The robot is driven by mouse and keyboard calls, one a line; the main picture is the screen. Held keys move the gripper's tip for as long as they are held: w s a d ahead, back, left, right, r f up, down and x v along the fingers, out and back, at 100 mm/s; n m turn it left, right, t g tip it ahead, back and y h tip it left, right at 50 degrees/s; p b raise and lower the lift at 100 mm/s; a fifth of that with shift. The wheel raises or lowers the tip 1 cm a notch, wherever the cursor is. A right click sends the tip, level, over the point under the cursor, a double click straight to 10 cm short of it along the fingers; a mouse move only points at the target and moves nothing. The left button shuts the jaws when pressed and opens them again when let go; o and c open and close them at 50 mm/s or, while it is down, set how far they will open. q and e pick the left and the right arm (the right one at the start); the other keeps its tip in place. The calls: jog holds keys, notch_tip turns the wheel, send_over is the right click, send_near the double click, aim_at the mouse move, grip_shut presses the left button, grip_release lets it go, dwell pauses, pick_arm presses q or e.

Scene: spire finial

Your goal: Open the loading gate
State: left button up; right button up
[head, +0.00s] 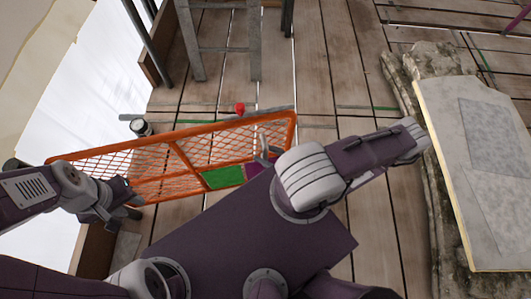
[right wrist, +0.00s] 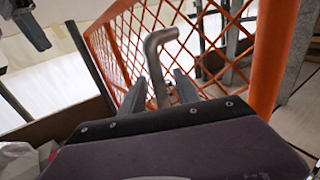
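The loading gate (head: 160,160) is an orange mesh panel across the wooden deck, with a green plate (head: 223,178) near its right end. It also shows in the right wrist view (right wrist: 268,60). A grey bent handle (right wrist: 157,65) stands at the gate. My right gripper (right wrist: 160,88) is open, its two fingers on either side of the handle's lower part, with narrow gaps. In the head view my right arm mostly hides that gripper. My left gripper (head: 128,204) is by the gate's left part; its finger opening is unclear.
A red knob (head: 239,109) and a dark round gauge-like item (head: 141,127) are beyond the gate. A grey metal frame (head: 225,45) stands farther back. A stone block with a pale slab (head: 455,200) lies at right. Deck planks between are clear.

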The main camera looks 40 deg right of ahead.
jog(key=p+v, duration=0.1)
jog(key=v, duration=0.8)
jog(key=shift+p, duration=0.35)
